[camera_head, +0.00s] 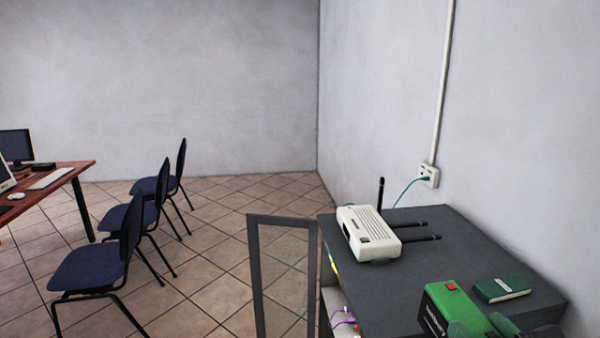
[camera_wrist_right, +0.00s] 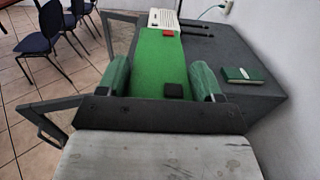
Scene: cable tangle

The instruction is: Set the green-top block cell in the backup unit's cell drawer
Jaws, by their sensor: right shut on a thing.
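The green-top block cell (camera_head: 446,307) has a red square and a black one on its green top and dark sides with pale lettering. It shows at the lower right of the head view, over the cabinet top. My right gripper (camera_head: 481,327) is shut on it; in the right wrist view the green fingers (camera_wrist_right: 160,80) sit on either side of the cell (camera_wrist_right: 155,60). I cannot tell the gap below the cell. My left gripper is not in view. I cannot make out the backup unit or its cell drawer.
A grey cabinet (camera_head: 461,257) stands against the right wall, its framed glass door (camera_head: 283,275) open. A white router (camera_head: 367,232) and a small green book (camera_head: 502,289) lie on top. Purple cable (camera_head: 343,317) shows inside. Chairs (camera_head: 98,268) and a desk are at left; tiled floor lies between.

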